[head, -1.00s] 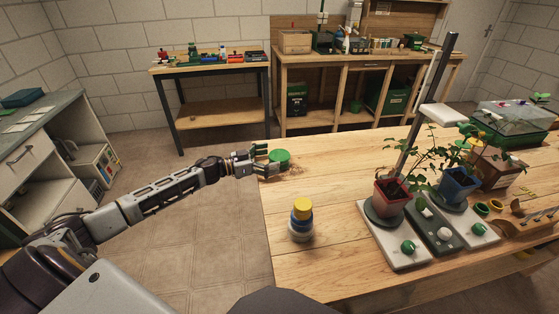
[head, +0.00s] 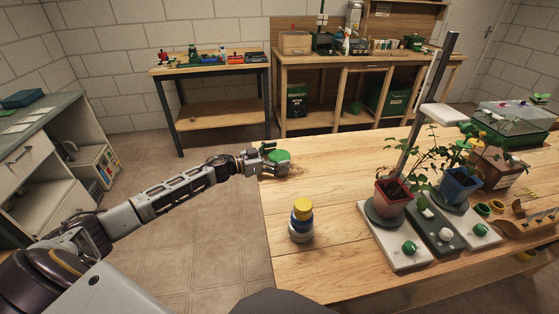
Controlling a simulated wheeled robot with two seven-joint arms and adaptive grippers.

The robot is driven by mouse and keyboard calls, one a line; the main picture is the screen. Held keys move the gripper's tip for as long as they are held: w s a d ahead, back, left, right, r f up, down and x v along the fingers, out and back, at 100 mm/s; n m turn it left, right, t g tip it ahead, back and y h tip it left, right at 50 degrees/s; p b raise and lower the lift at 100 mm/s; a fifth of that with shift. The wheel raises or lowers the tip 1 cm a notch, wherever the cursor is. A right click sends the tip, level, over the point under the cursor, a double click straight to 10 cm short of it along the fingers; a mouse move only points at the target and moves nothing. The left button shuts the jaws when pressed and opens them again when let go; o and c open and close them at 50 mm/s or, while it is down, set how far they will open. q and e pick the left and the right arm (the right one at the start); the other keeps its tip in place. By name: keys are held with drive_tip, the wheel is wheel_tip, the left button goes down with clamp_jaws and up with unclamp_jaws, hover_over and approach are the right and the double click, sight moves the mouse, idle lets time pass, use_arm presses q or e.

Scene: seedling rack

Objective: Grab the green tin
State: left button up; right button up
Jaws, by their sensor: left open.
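The green tin (head: 281,156) stands near the far left edge of the wooden table, its round green top showing. My left gripper (head: 275,158) is at the tin, reaching in from the left, with its fingers open on either side of it. The near finger covers part of the tin's side, so I cannot tell whether the fingers touch it. My right gripper is not in view.
A stack of yellow, blue and grey round pieces (head: 302,221) stands nearer on the table (head: 330,170). Potted plants, one in a red pot (head: 392,198) and one in a blue pot (head: 459,184), stand to the right. The table between is clear.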

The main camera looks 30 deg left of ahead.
sight(280, 155)
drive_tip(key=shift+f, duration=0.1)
use_arm(q)
drive_tip(key=c, duration=1.2)
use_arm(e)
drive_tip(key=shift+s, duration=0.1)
use_arm(q)
drive_tip(key=shift+r, duration=0.2)
drive_tip(key=shift+r, duration=0.5)
drive_tip(key=shift+r+p, duration=1.4)
drive_tip(key=shift+r, duration=2.9)
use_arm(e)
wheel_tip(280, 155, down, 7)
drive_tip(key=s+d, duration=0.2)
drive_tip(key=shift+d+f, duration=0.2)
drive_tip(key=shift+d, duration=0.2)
